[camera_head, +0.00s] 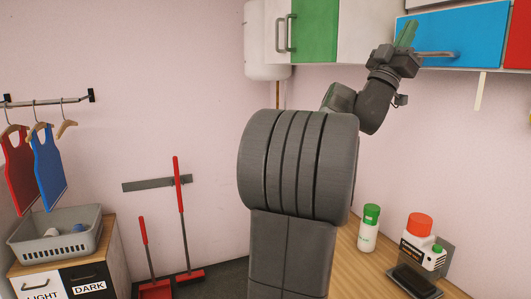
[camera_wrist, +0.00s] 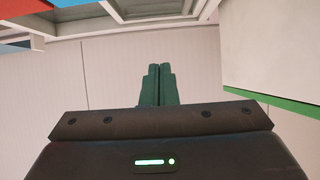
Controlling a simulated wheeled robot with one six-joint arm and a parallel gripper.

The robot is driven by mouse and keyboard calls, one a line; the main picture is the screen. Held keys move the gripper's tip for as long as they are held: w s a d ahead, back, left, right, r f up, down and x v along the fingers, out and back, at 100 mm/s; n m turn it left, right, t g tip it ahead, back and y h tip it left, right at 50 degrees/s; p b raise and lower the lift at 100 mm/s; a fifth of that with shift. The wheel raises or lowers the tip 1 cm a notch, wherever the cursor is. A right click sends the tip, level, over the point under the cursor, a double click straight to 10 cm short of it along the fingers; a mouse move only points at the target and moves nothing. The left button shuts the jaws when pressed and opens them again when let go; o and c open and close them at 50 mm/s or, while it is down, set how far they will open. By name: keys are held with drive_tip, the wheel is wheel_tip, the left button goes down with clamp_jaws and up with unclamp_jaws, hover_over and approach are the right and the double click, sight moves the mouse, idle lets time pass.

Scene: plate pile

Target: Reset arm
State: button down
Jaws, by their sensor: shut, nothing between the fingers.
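My gripper (camera_head: 406,35) is raised at the upper right in the head view, in front of the wall cabinets. Its green fingers point up, close to the blue cabinet door (camera_head: 470,40). In the wrist view my gripper (camera_wrist: 157,70) shows its two green fingers side by side and shut, with nothing between them. My dark grey arm fills the middle of the head view and hides part of the counter and wall behind it.
Wall cabinets with a green door (camera_head: 314,30) and a red door (camera_head: 518,42) hang around my gripper. Below, a white bottle with a green cap (camera_head: 368,232) and a red-capped container (camera_head: 418,240) stand on the wooden counter (camera_head: 345,262). A grey basket (camera_head: 40,243) stands at left.

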drive_tip(key=r+y+p, duration=0.1)
drive_tip(key=r+p, duration=0.1)
drive_tip(key=p, duration=0.2)
drive_tip(key=a+r+g+y+p, duration=0.1)
drive_tip(key=p, duration=0.3)
drive_tip(key=shift+s+r+y, duration=0.2)
drive_tip(key=shift+r+y, duration=0.2)
drive_tip(key=shift+a+y+p, duration=0.1)
drive_tip(key=shift+y+p, duration=0.2)
drive_tip(key=shift+p, duration=0.3)
